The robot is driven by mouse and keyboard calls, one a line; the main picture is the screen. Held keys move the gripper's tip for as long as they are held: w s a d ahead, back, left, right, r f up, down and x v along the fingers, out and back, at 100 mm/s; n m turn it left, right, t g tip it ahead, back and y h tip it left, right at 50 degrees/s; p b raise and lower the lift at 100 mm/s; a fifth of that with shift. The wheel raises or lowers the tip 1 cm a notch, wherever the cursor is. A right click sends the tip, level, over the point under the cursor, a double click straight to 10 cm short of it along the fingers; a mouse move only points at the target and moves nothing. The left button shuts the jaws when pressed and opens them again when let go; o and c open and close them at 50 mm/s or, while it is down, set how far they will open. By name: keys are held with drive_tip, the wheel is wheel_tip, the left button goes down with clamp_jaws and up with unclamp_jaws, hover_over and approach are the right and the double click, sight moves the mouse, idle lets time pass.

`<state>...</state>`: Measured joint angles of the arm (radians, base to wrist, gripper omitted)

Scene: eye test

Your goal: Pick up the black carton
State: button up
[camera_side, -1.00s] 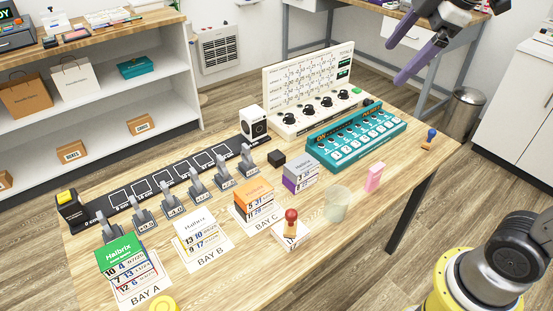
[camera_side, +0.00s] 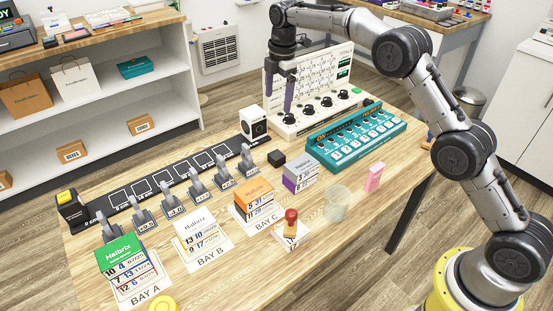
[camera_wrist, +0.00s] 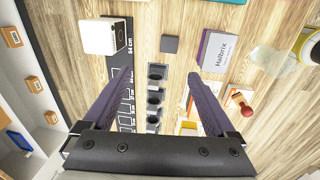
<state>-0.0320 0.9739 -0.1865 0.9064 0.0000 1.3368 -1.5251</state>
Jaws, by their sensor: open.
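The black carton (camera_side: 276,158) is a small dark cube on the wooden table, between the row of grey levers and the white-and-purple Halbrix carton (camera_side: 301,172). In the wrist view the black carton (camera_wrist: 169,44) shows from above as a dark square just beyond the fingertips, with clear table around it. My gripper (camera_side: 282,98) is above the table, over the back part near the white panel, fingers pointing down. Its purple fingers are apart with nothing between them; they also show in the wrist view (camera_wrist: 165,77). Nothing hides the black carton.
A white box with a dark round front (camera_side: 254,124) stands left of the black carton. The white knob panel (camera_side: 318,112) and teal keypad (camera_side: 352,138) stand behind and to the right. A red-knobbed stamp (camera_side: 291,222), glass (camera_side: 337,204) and pink block (camera_side: 374,177) are nearer.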

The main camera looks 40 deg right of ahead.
drive_tip(key=g, duration=0.1)
hover_over(277, 155)
wheel_tip(277, 155, down, 16)
drive_tip(key=shift+d+r, duration=0.1)
drive_tip(key=shift+r, duration=0.15)
drive_tip(key=shift+w+f, duration=0.1)
drive_tip(key=shift+f, duration=2.85)
drive_tip(key=c, duration=1.4)
drive_tip(key=shift+r, duration=0.15)
drive_tip(key=shift+c, duration=0.2)
